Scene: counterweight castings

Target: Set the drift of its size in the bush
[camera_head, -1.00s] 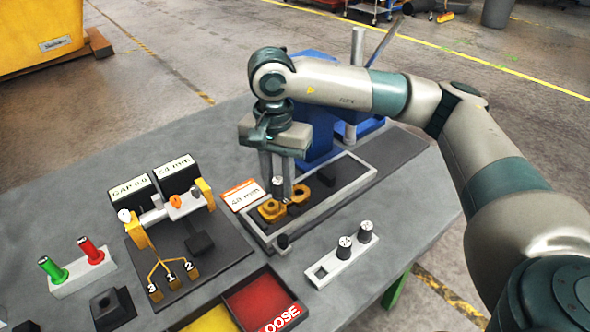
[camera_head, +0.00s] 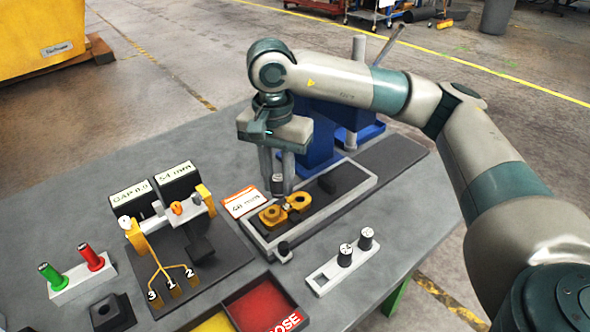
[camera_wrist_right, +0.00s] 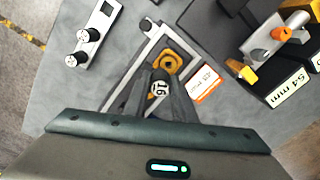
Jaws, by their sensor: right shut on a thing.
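My right gripper (camera_head: 278,188) points down over the grey tray and is shut on a dark drift (camera_wrist_right: 160,84), whose end face reads 16 in the right wrist view. A yellow casting (camera_head: 272,215) with round bores lies in the tray, and it also shows in the right wrist view (camera_wrist_right: 166,62). The drift is above or just behind the casting's ring part (camera_head: 298,202); I cannot tell whether its lower end touches anything. The bush itself is not clearly told apart from the casting. My left gripper is not in view.
A light rack (camera_head: 325,279) holds two more drifts (camera_head: 345,256) and has an empty slot. A 48 mm card (camera_head: 241,202) lies beside the tray (camera_head: 262,241). A gauge stand (camera_head: 165,205), red and yellow bins (camera_head: 262,303) and a blue press (camera_head: 322,140) stand around.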

